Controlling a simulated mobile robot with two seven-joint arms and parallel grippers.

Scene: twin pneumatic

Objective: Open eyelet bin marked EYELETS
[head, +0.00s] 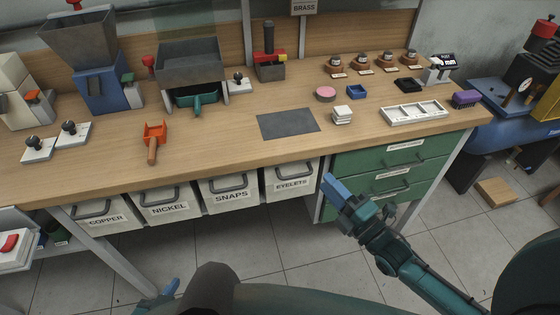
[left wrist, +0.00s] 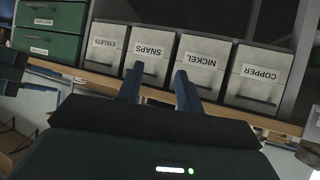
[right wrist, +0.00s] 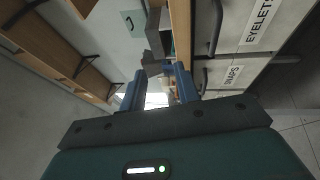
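The white EYELETS bin (head: 291,187) hangs under the bench at the right end of a row of labelled bins, with a dark handle at its top front. It looks pushed in, level with its neighbours. It also shows in the left wrist view (left wrist: 105,57), and its label shows at the upper right of the right wrist view (right wrist: 258,22). My right gripper (head: 332,188) is just right of the bin, before the drawer cabinet's left edge; its fingers (right wrist: 160,82) are apart and empty. My left gripper (head: 170,288) is low in front; its fingers (left wrist: 158,85) are apart and empty.
The SNAPS (head: 230,197), NICKEL (head: 168,210) and COPPER (head: 106,219) bins hang to the left. A green drawer cabinet (head: 390,168) stands to the right. Tools and trays stand on the wooden bench (head: 215,133) above. The tiled floor in front is clear.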

